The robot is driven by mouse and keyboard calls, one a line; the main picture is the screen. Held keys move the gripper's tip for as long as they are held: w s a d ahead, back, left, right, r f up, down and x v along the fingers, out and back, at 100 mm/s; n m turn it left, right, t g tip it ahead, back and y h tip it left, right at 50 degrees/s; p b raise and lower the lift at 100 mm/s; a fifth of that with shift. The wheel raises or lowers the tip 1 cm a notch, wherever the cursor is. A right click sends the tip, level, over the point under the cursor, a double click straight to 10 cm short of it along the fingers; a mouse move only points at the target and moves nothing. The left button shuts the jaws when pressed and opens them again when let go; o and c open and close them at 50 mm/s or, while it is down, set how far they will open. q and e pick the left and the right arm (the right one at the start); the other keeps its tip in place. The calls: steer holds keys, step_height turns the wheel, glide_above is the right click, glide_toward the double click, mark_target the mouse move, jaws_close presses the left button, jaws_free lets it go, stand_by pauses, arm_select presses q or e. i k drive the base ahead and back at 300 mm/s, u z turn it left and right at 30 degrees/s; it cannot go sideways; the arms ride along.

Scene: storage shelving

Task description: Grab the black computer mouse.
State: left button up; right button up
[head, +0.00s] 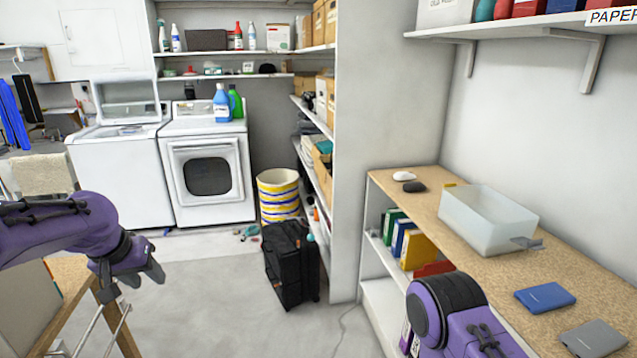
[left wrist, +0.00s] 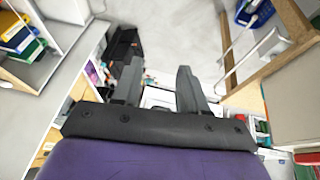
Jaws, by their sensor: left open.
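The black computer mouse (head: 414,187) lies on the wooden top of the right-hand shelf unit, near its far left corner. A white mouse (head: 404,176) lies just behind it. My left gripper (head: 149,277) is at the left of the head view, over the floor side and well away from the mouse. In the left wrist view its two grey fingers (left wrist: 158,85) stand apart with nothing between them. I cannot make out the black mouse in the left wrist view. My right arm shows at the lower right of the head view, but its gripper is not visible.
A translucent bin (head: 487,222), a blue box-like item (head: 545,297) and a grey one (head: 593,339) sit on the wooden top (head: 440,210). A wall shelf (head: 520,24) overhangs it. A black suitcase (head: 290,263) stands on the floor between.

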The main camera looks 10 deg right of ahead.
mark_target(410, 186)
steer(key=u, duration=0.3)
steer(key=i, duration=3.05)
steer(key=z, duration=3.35)
steer(key=i, duration=0.45)
steer(key=u, duration=0.05)
